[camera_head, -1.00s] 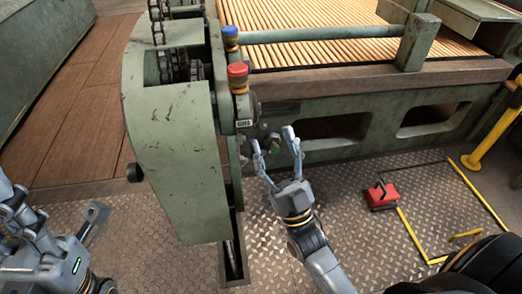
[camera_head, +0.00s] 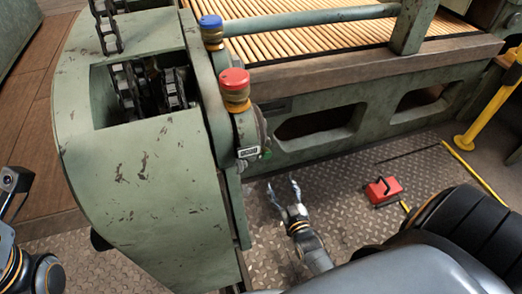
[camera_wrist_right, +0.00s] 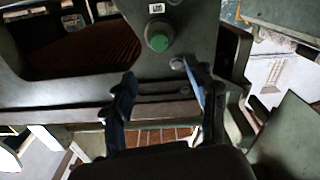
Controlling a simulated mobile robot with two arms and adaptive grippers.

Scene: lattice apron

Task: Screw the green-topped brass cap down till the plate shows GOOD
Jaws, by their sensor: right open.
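The green-topped cap (camera_wrist_right: 158,42) faces me on the dark green machine frame in the right wrist view; its brass part is not clear there. In the head view only a bit of its green top (camera_head: 267,153) shows, beside the machine's end housing. A small plate (camera_wrist_right: 156,8) sits just above the cap and also shows in the head view (camera_head: 248,152); its word is too small to read. My right gripper (camera_head: 283,185) is open and empty, below and apart from the cap. In the wrist view its spread fingers (camera_wrist_right: 159,72) are below the cap. My left arm shows only in part.
A red-topped post (camera_head: 234,84) and a blue-topped post (camera_head: 211,30) stand on the machine above the plate. Chain and sprockets (camera_head: 150,88) lie exposed in the housing. A red box (camera_head: 383,190) sits on the metal floor to the right, near a yellow post (camera_head: 490,105).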

